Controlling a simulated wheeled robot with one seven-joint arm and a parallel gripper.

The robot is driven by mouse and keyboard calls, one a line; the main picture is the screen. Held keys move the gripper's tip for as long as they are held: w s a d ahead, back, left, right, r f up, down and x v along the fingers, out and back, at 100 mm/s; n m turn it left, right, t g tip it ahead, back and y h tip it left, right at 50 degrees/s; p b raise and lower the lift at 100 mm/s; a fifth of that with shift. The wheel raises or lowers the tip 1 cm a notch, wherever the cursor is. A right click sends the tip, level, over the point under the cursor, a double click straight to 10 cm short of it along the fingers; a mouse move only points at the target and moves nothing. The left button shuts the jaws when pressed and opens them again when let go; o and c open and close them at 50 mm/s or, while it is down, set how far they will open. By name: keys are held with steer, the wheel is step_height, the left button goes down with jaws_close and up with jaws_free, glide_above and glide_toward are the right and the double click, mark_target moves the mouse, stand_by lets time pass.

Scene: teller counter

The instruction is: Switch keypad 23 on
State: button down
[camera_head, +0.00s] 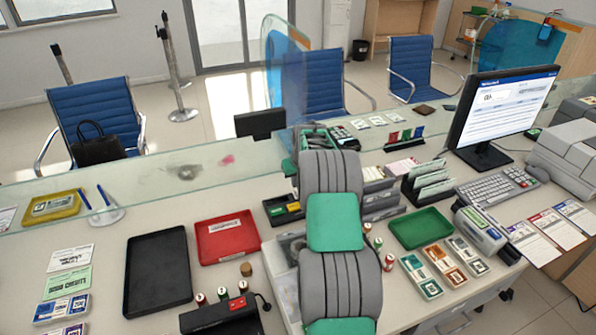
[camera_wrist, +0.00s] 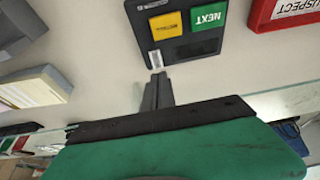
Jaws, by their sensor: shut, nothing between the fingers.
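A black keypad (camera_wrist: 180,30) with a yellow button (camera_wrist: 166,25) and a green button (camera_wrist: 208,17) marked NEXT shows at the top of the wrist view, upside down. A small pale label is at its lower left corner. I cannot read a number 23 on it. It appears to be the black unit (camera_head: 283,209) left of my arm in the head view. My gripper (camera_wrist: 158,76) is shut and empty, its fingertips just below the keypad's near edge in the wrist view. I cannot tell whether they touch. In the head view, my arm hides the gripper.
A red tray (camera_head: 206,252) marked SUSPECT and a black tray (camera_head: 138,300) lie to the left. A glass screen (camera_head: 160,183) runs along the counter. Card racks (camera_head: 430,182) stand to the right.

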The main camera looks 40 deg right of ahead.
mark_target(295, 193)
steer(key=x, duration=0.3)
steer(key=shift+s+f+p, duration=0.2)
steer(key=shift+f+p, duration=0.2)
steer(key=shift+f, duration=0.1)
steer(key=shift+f, duration=0.1)
